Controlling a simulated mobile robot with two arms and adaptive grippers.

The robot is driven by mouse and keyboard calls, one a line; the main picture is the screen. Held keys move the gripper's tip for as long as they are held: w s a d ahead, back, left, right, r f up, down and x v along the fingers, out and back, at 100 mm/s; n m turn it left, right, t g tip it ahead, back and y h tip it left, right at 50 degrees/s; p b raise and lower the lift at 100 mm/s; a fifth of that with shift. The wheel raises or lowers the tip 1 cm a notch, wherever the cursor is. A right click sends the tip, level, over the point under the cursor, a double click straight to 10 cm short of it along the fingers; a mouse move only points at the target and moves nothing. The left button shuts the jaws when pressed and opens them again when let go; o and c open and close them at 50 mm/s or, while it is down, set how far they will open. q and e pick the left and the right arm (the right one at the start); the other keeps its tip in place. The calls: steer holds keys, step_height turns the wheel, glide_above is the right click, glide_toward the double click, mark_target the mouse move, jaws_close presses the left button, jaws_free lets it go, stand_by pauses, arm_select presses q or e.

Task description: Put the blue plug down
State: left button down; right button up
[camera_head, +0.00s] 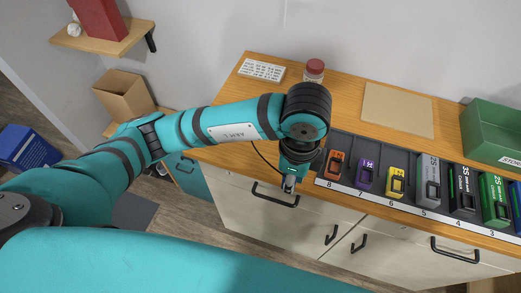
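My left arm reaches in from the left over the wooden bench. My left gripper (289,184) points down at the bench's front edge, just left of the rack's slot 8. Its fingers are small and mostly hidden by the wrist, so I cannot tell whether they are open or shut, or on anything. I cannot make out a blue plug. A thin black cable (264,158) curves from behind the arm down toward the gripper. My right gripper is not in view.
A dark numbered rack (335,187) holds orange (335,164), purple (366,173), yellow (396,183) and other coloured units. Behind it are a tan board (397,109), a lidded jar (314,71), a white card (261,70) and a green bin (490,130). Drawer handles (275,196) protrude below.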

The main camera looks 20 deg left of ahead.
arm_select(q)
steer(key=w+a+p, duration=0.1)
steer(key=w+a, duration=0.2)
steer(key=w+a+p, duration=0.1)
steer(key=w+a, duration=0.2)
steer(key=w+a+f+p, duration=0.1)
steer(key=w+a, duration=0.2)
steer(key=shift+w+a+f+p, duration=0.1)
steer(key=shift+w+a+p, duration=0.15)
steer(key=shift+p, duration=0.15)
steer(key=shift+w+a+f, duration=0.1)
steer(key=shift+w+a, duration=0.05)
steer(key=shift+a, duration=0.05)
step_height(320, 180, down, 3)
steer(key=shift+r+p, duration=0.1)
steer(key=shift+p, duration=0.7)
steer(key=shift+f, duration=0.3)
steer(key=shift+f, duration=0.1)
steer(key=shift+f, duration=0.15)
steer(key=c, duration=1.2)
jaws_free()
